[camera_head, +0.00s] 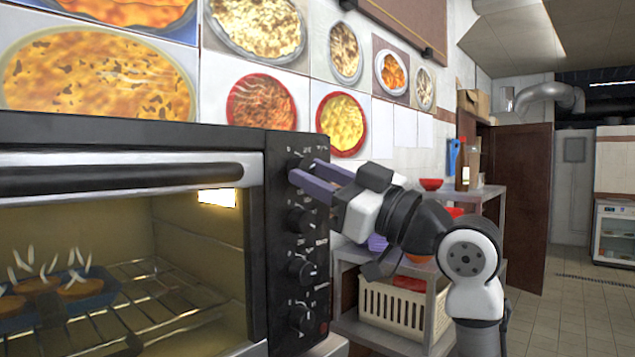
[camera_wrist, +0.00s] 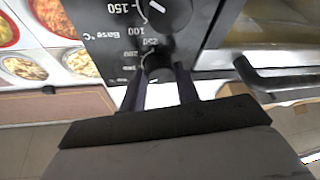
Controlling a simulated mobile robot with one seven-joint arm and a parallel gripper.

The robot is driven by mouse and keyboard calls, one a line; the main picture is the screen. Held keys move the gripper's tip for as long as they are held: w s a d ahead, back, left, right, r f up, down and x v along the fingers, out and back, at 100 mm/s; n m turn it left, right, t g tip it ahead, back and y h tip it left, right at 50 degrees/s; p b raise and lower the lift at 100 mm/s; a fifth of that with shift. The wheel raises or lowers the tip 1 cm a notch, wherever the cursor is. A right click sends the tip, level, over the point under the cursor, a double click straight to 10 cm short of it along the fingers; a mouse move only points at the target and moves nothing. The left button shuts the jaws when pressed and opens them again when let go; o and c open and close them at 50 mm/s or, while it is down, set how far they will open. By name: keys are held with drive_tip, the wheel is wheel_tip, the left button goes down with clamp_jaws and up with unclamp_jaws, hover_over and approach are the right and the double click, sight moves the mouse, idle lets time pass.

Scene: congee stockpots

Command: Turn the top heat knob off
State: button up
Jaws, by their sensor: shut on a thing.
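The toaster oven (camera_head: 150,133) has a black control panel on its right side with a column of several black knobs. The top heat knob (camera_head: 297,166) is at the upper end of this column. My gripper (camera_head: 304,174) has its purple fingers at the top knob, coming from the right. In the wrist view, the fingers of my gripper (camera_wrist: 162,72) are shut on the sides of the dark top knob (camera_wrist: 157,62). The fingers hide part of it, and I cannot read its pointer setting.
The lower knobs (camera_head: 302,270) sit close beneath my fingers. The oven door handle (camera_head: 110,180) is to the left. The oven lamp (camera_head: 217,197) glows above a tray of food (camera_head: 65,293). A shelf with a cream basket (camera_head: 400,312) stands behind my arm.

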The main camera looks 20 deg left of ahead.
drive_tip(key=n+g, duration=0.1)
drive_tip(key=n, duration=0.1)
drive_tip(key=n+g+h, duration=0.1)
drive_tip(key=n, duration=0.2)
drive_tip(key=n+g, duration=0.1)
drive_tip(key=n, duration=0.2)
drive_tip(key=shift+w+r+p, duration=0.15)
drive_tip(key=shift+r+p, duration=0.15)
drive_tip(key=n+g+h+p, duration=0.1)
drive_tip(key=n, duration=0.2)
drive_tip(key=n+h+p, duration=0.1)
drive_tip(key=n, duration=0.2)
drive_tip(key=shift+w+d+r+n+g+h, duration=0.1)
drive_tip(key=shift+r+n+g+h, duration=0.05)
drive_tip(key=shift+n+g+h, duration=0.2)
drive_tip(key=o, duration=1)
drive_tip(key=shift+d, duration=0.1)
drive_tip(key=d+b, duration=0.1)
drive_tip(key=d, duration=0.3)
drive_tip(key=d+b, duration=0.1)
drive_tip(key=d, duration=0.4)
drive_tip(key=d+b, duration=0.1)
drive_tip(key=d, duration=0.3)
drive_tip(key=shift+w+d, duration=0.3)
drive_tip(key=shift+w, duration=0.05)
